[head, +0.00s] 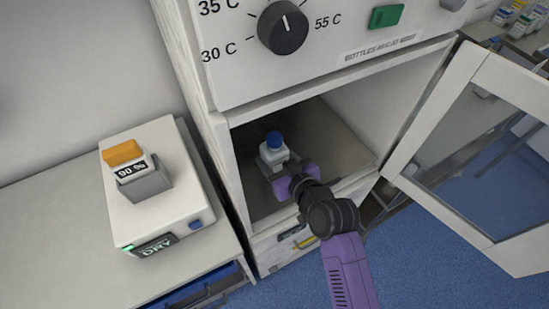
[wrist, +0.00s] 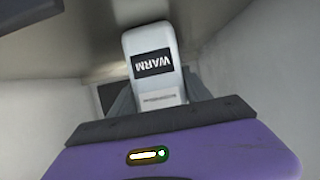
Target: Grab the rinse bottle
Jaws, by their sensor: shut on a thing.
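The rinse bottle (head: 272,154) is white with a blue cap and stands upright inside the open cabinet (head: 320,125). In the wrist view the white bottle (wrist: 155,88) fills the space ahead of my gripper and bears a dark label that reads WARM upside down. My gripper (head: 282,168) reaches into the cabinet from the front and is shut on the bottle. In the wrist view its grey fingers (wrist: 155,105) lie on both sides of the bottle. The bottle's lower part is hidden behind my gripper in the head view.
The glass door (head: 470,150) stands open to the right. Cabinet walls are close on both sides. Above the opening is a panel with a black dial (head: 283,28) and a green switch (head: 386,16). A white device marked DRY (head: 165,200) stands on the left counter (head: 60,240).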

